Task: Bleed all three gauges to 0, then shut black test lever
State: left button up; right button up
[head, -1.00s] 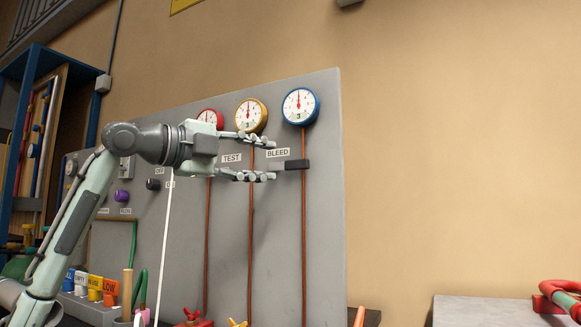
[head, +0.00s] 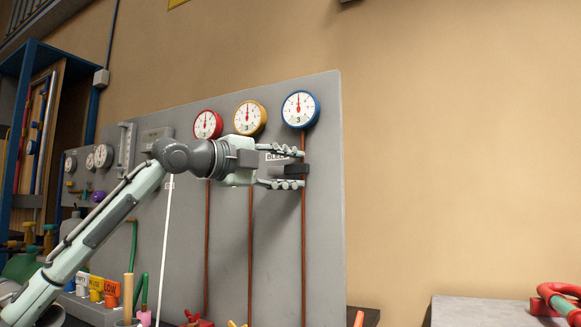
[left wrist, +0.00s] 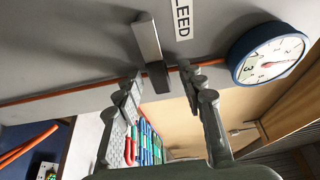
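Three round gauges hang on the grey panel (head: 325,240): a red-rimmed gauge (head: 208,124), a yellow-rimmed gauge (head: 249,118) and a blue-rimmed gauge (head: 300,109). Their needles point roughly upward. The blue gauge (left wrist: 268,55) also shows in the left wrist view. The BLEED lever (head: 296,169) is a dark block below the blue gauge; its bar and block (left wrist: 158,75) show in the left wrist view. My left gripper (head: 302,168) is open, its fingers above and below the lever's block. The TEST label and black test lever are hidden behind my left arm. My right gripper is not in view.
Orange pipes (head: 304,230) run down from the gauges. Coloured tags (head: 96,288) and a green hose (head: 142,290) sit at the lower left. A grey surface (head: 475,310) with a red coil (head: 557,297) is at the lower right.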

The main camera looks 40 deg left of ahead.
pick_arm(q)
jog(key=shift+c, duration=0.4)
grip_shut()
